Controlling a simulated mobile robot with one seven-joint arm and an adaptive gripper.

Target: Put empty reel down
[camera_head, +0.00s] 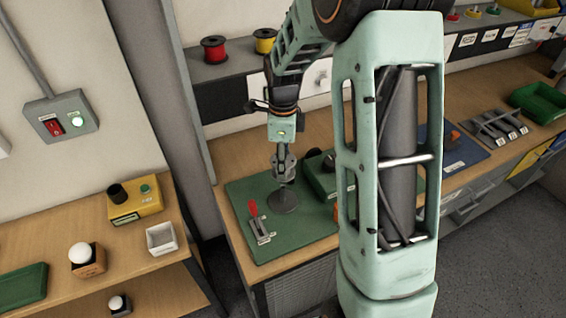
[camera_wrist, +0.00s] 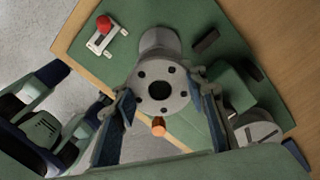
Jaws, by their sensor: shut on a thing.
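The empty reel is a bare grey spool; in the wrist view its round flange (camera_wrist: 146,98), with a dark centre hole and small holes around it, faces the camera. My gripper (camera_head: 283,165) is shut on the reel, with one finger on each side of it in the wrist view (camera_wrist: 163,104). In the head view the gripper points down over the green mat (camera_head: 300,229) on the bench. A dark grey round shape (camera_head: 284,202) shows on the mat just below it. I cannot tell whether the reel touches the mat.
A red-handled switch (camera_head: 261,229) stands on the mat to the left, and a green box (camera_head: 320,175) to the right, partly behind my arm. Red (camera_head: 214,49) and yellow (camera_head: 264,41) wire spools sit on the shelf behind. The mat's front part is clear.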

